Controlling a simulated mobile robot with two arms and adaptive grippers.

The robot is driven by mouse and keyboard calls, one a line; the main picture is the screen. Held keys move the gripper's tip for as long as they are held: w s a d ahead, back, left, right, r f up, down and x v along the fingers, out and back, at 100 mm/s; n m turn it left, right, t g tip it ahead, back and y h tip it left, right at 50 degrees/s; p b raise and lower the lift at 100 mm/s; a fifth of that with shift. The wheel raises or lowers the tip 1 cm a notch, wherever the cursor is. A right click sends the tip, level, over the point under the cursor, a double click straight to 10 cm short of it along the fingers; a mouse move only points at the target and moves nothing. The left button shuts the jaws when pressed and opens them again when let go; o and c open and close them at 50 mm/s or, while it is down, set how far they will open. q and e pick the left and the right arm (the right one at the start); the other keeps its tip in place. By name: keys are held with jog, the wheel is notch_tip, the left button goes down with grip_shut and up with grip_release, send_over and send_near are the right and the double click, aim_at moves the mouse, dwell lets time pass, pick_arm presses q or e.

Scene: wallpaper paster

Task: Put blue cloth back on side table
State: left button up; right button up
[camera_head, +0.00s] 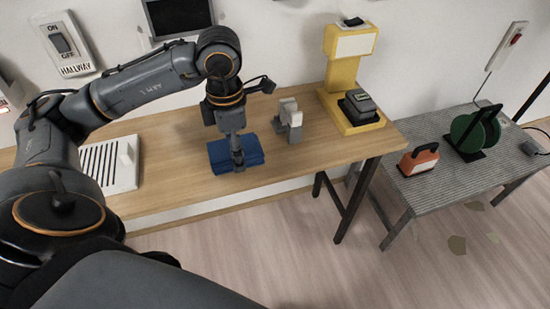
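The blue cloth (252,152) lies folded on the wooden table (185,170), near its front edge. My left gripper (238,163) points straight down over the middle of the cloth, and its fingertips appear to touch it. The fingers look close together and cover part of the cloth; whether they grip it cannot be made out. A lower grey table (425,190) with a ribbed top stands to the right, apart from the wooden table. My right gripper is out of view.
A small grey device (290,122) stands just right of the cloth. A yellow stand (345,65) is at the table's right end, and a white slotted panel (112,163) lies left. An orange-red tool (418,162) and a green reel (475,133) occupy the grey table; its front right is bare.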

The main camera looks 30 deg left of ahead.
pick_arm(q)
jog(key=shift+w, duration=0.2)
jog(key=w+f, duration=0.3)
jog(key=w, duration=0.1)
jog(key=w+f+p, duration=0.1)
jog(key=w+f, duration=0.1)
jog(key=w, duration=0.2)
jog(key=w+a+f+p, duration=0.1)
jog(key=w+f, duration=0.2)
jog(key=w, duration=0.1)
jog(key=shift+w+f, duration=0.2)
jog(key=shift+f, duration=0.15)
jog(key=shift+w+a+f+p, duration=0.1)
jog(key=shift+w+f+p, duration=0.1)
jog(key=shift+f+p, duration=0.1)
jog(key=f, duration=0.1)
jog(key=f+p, duration=0.1)
jog(key=f, duration=0.1)
jog(key=shift+w, duration=0.35)
jog(key=shift+f, duration=0.15)
jog(key=shift+f, duration=0.1)
